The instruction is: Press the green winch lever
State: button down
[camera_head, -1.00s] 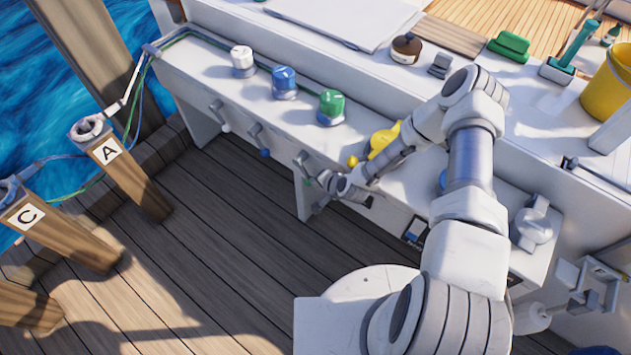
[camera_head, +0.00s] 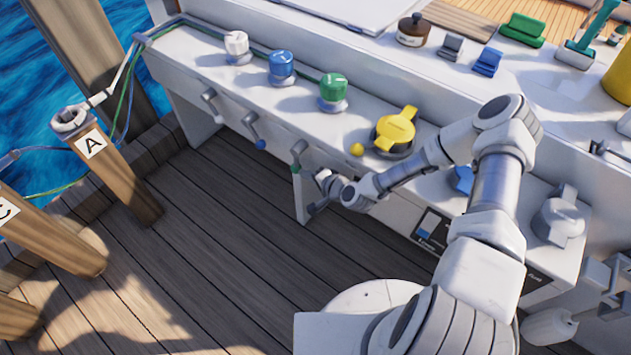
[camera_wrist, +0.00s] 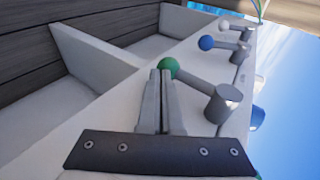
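The green winch lever (camera_head: 295,158) sits on the front face of the white bench, below the green winch (camera_head: 333,92). In the wrist view its green ball (camera_wrist: 168,67) is at the end of a grey arm running to a round pivot at the right. My gripper (camera_head: 318,180) is just right of the lever in the head view. In the wrist view, my gripper's two grey fingers (camera_wrist: 161,75) are together with nothing visible between them. Their tips are right at the green ball and overlap its lower edge; I cannot tell whether they touch it.
The blue-tipped lever (camera_head: 255,132) and white-tipped lever (camera_head: 211,104) are farther left on the same face. A bench support (camera_head: 306,195) is below the green lever. Wooden deck (camera_head: 220,250) is open in front.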

jog(key=shift+w+a+f+t+y+b, duration=0.55)
jog(key=shift+a+b, duration=0.2)
jog(key=shift+b, duration=0.3)
jog(key=shift+r, duration=0.15)
jog(key=shift+r+p, duration=0.5)
jog(key=shift+r, duration=0.25)
jog(key=shift+s+d+f, duration=0.1)
jog(key=shift+d, duration=0.05)
